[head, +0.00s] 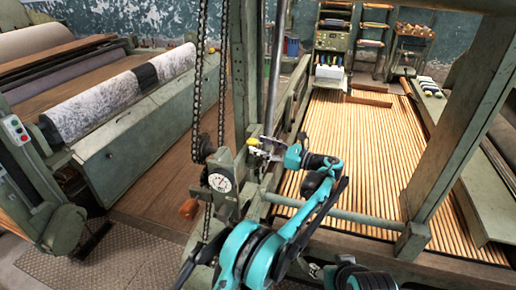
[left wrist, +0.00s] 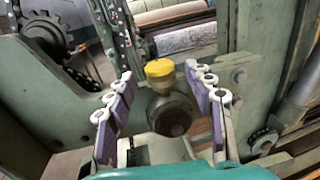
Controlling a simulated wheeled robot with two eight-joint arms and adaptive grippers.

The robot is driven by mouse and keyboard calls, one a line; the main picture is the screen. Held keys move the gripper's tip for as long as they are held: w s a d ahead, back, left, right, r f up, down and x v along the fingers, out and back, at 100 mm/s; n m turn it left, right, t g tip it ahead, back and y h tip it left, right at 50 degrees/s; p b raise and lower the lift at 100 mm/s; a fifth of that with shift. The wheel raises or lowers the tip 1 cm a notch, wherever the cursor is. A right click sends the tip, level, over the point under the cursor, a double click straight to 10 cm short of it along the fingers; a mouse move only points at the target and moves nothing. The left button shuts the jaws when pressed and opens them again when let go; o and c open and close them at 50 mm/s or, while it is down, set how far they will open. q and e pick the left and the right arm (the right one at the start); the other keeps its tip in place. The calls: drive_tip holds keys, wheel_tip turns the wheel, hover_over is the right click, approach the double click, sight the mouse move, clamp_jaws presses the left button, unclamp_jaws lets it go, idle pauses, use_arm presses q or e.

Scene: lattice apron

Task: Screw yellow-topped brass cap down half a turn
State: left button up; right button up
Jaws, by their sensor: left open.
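The brass cap with a yellow top (left wrist: 160,70) shows in the left wrist view, on top of a rounded dark metal fitting (left wrist: 172,112). In the head view the yellow top (head: 254,142) is small, at the machine frame beside the gauge. My left gripper (left wrist: 162,100) is open, with one purple-padded finger on each side of the cap and fitting. A gap shows between each finger and the cap. In the head view my left gripper (head: 268,152) is at the cap, partly blurred by its small size.
A round white gauge (head: 221,182) and hanging chains (head: 198,80) are close left of the cap. A green upright (left wrist: 225,45) stands right of it in the wrist view. A slatted wooden bed (head: 350,140) lies to the right in the head view.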

use_arm(q)
drive_tip(key=shift+w+a, duration=0.3)
drive_tip(key=shift+a, duration=0.25)
drive_tip(key=c, duration=1.2)
drive_tip(key=shift+o, duration=0.2)
drive_tip(key=shift+s+a+m+t+h, duration=0.1)
drive_tip(key=shift+s+m+t+h, duration=0.05)
drive_tip(key=shift+m+t+h, duration=0.75)
drive_tip(key=o, duration=1.2)
drive_tip(key=shift+c, duration=0.2)
drive_tip(key=v, duration=1.2)
drive_tip(key=shift+f, duration=0.25)
